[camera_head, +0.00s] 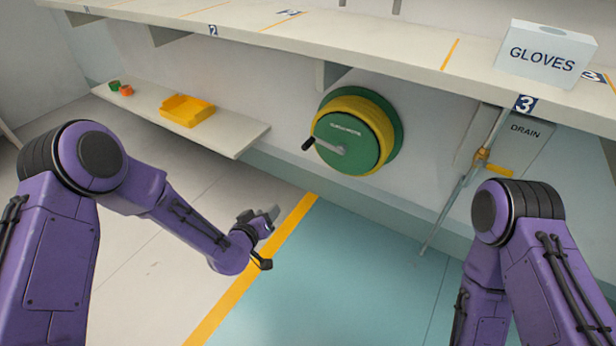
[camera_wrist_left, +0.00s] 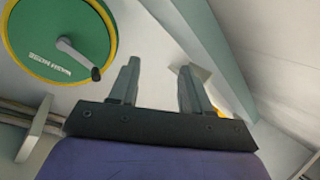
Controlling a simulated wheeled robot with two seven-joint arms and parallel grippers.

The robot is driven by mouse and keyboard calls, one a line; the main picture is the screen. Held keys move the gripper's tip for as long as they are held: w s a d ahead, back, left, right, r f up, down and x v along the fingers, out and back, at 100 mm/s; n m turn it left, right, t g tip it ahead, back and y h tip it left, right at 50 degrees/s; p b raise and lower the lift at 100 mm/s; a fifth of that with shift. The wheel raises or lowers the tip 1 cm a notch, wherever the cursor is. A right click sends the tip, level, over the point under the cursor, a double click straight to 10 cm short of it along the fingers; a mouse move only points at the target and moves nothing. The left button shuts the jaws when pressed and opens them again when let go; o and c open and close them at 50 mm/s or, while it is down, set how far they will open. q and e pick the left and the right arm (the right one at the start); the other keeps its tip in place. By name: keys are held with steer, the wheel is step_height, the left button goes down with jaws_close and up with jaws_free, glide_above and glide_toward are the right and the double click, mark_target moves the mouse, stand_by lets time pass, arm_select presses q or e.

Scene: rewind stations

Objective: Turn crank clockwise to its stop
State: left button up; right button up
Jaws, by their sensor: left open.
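A green reel (camera_head: 345,145) with a yellow ring is fixed to the wall under the upper shelf. Its grey crank (camera_head: 328,146) runs from near the hub to a black knob (camera_head: 308,143) at the reel's left. The reel also shows at the upper left of the left wrist view (camera_wrist_left: 45,42), with the crank (camera_wrist_left: 75,54) pointing to the lower right there. My left gripper (camera_head: 275,214) is open and empty, below and left of the reel and apart from it. Its two fingers (camera_wrist_left: 157,82) are spread with nothing between them. My right gripper is not visible; only its arm shows.
A lower shelf (camera_head: 230,142) at left holds a yellow tray (camera_head: 187,110) and small green and orange items (camera_head: 121,89). A drain pipe (camera_head: 460,185) with a yellow valve handle stands right of the reel. A gloves box (camera_head: 545,54) sits on the upper shelf.

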arm_select(q)
steer(key=w+d+r+m+t+h+b, duration=0.1)
steer(key=w+d+m+t+h+b, duration=0.1)
steer(key=w, duration=0.3)
steer(key=m+t+h, duration=0.1)
steer(key=m+h, duration=0.2)
steer(key=m, duration=0.2)
glide_toward(303, 149)
steer(key=x, duration=0.3)
steer(key=b+x, duration=0.3)
steer(key=x, duration=0.5)
steer(key=shift+w+d+f+b, duration=0.1)
steer(key=shift+f+b, duration=0.1)
steer(key=shift+b, duration=0.1)
steer(key=shift+w+d+r, duration=0.2)
steer(key=shift+w+d, duration=0.05)
steer(key=shift+w, duration=0.35)
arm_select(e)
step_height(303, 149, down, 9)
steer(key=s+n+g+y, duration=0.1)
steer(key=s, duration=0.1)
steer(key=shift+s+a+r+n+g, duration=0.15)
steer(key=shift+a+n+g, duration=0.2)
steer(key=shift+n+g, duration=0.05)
arm_select(q)
steer(key=shift+c, duration=0.3)
jaws_close()
